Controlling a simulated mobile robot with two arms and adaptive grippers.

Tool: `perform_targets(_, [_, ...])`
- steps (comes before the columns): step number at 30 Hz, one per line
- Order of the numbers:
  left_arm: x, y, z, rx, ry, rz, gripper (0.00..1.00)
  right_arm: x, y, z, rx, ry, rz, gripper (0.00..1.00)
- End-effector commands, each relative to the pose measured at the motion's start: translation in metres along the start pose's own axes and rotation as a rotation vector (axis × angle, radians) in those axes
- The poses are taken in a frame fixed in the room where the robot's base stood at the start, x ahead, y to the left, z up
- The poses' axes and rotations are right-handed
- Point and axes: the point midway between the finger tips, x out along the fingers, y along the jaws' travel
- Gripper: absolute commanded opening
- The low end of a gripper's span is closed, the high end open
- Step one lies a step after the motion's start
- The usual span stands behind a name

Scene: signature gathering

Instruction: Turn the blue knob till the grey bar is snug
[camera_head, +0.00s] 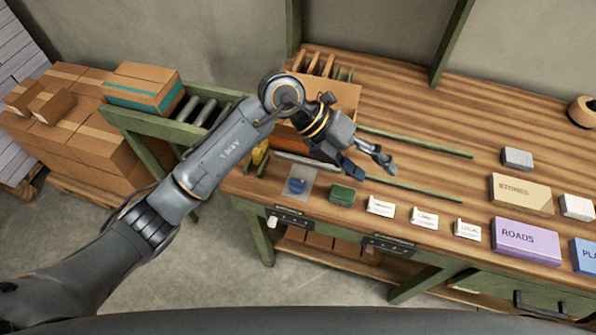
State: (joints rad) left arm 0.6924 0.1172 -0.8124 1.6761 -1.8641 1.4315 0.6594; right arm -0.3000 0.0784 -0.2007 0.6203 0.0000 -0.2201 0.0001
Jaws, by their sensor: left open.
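The blue knob (296,186) sits on a pale grey plate near the front edge of the wooden workbench. A grey bar (294,158) lies just behind the plate, its right part running under my left arm. I cannot tell whether the bar touches anything. My left gripper (370,166) is open and empty, above the bench to the right of the knob and higher than it, pointing down to the right. My right gripper is not in view.
A green block (342,195) stands right of the knob, then several white cards (380,206). A cardboard box (338,97) stands behind my gripper. Green rails (415,141) cross the bench. Boxes labelled STONES (521,194) and ROADS (527,240) are at right.

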Motion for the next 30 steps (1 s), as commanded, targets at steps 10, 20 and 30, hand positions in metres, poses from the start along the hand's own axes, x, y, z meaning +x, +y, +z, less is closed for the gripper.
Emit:
perform_targets(10, [-0.094, 0.105, 0.013, -0.077, 0.073, 0.820, 0.62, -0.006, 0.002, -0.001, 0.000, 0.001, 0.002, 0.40])
perform_targets(20, [-0.084, 0.133, 0.008, -0.097, 0.079, 0.874, 0.62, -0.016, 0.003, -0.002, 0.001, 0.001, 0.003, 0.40])
perform_targets(30, [-0.038, 0.186, 0.001, -0.097, 0.078, 0.872, 0.62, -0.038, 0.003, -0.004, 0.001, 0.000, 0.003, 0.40])
